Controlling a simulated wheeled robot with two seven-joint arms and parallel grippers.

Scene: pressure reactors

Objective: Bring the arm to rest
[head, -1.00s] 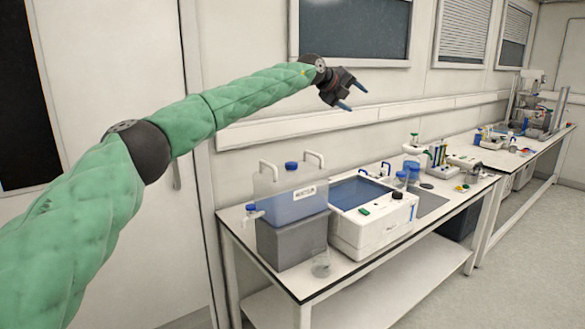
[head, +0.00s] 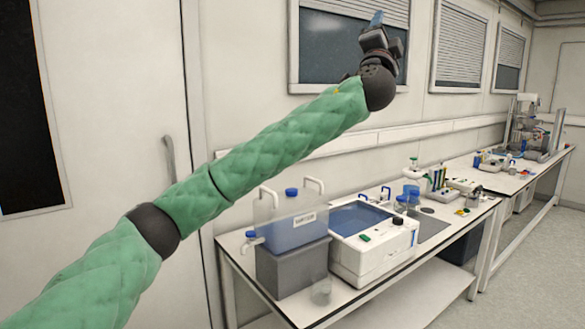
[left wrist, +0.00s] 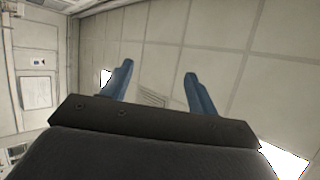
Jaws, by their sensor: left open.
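My left arm, in a green quilted sleeve with dark joints, reaches across the head view from the lower left. My left gripper (head: 376,20) is at its end, in front of the wall window and above the bench, pointing upward. In the left wrist view the two blue fingers (left wrist: 158,82) stand apart with nothing between them, and tiled ceiling shows behind them. My right gripper is not in view.
A bench (head: 262,278) stands below the arm along the wall. It carries a clear container with a blue cap (head: 290,222), a white water bath (head: 372,248) and a glass beaker (head: 320,291). A second bench (head: 530,180) lies farther right. A door (head: 110,110) is at left.

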